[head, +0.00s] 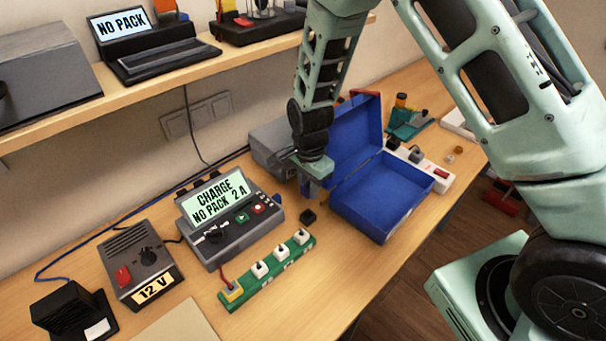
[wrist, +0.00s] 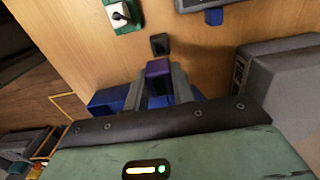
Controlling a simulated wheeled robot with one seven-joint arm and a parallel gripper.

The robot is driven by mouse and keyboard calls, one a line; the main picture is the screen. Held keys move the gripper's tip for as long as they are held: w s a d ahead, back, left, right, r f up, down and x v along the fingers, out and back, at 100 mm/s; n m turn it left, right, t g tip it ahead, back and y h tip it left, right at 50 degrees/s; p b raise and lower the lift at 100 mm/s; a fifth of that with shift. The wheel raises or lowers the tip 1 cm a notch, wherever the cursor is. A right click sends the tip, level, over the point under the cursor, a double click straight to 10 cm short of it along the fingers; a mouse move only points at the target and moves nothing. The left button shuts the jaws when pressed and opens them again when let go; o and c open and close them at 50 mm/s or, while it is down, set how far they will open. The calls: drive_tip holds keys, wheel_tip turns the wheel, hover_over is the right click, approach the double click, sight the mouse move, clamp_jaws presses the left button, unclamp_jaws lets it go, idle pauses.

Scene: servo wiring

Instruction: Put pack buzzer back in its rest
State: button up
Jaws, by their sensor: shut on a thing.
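My gripper (head: 313,188) is shut on a small purple-topped block, which I take to be the pack buzzer (wrist: 158,68). In the wrist view the block sits between the two grey fingers (wrist: 158,88). In the head view the fingers largely hide it. A small black block with a dark recess, possibly the rest (head: 308,216), is on the table just in front of my gripper. It also shows in the wrist view (wrist: 160,44), just beyond the held block and apart from it.
An open blue case (head: 385,192) stands right of my gripper. A charger (head: 228,220) is at left, with a green strip of white switches (head: 268,268) in front. A grey box (head: 268,150) is behind. A 12 V supply (head: 145,262) stands farther left. A shelf (head: 200,65) runs above.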

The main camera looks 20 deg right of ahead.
idle(0.5)
drive_tip(key=shift+f+b, duration=1.9)
drive_tip(key=shift+f, duration=1)
drive_tip(key=shift+f+b, duration=0.7)
drive_tip(key=shift+f, duration=0.65)
drive_tip(key=o, duration=1)
drive_tip(key=shift+o, duration=0.2)
drive_tip(key=shift+r, duration=0.15)
wheel_tip(320, 180, up, 17)
drive_tip(key=b, duration=0.2)
drive_tip(key=shift+r+b, duration=0.1)
drive_tip(key=shift+b, duration=0.25)
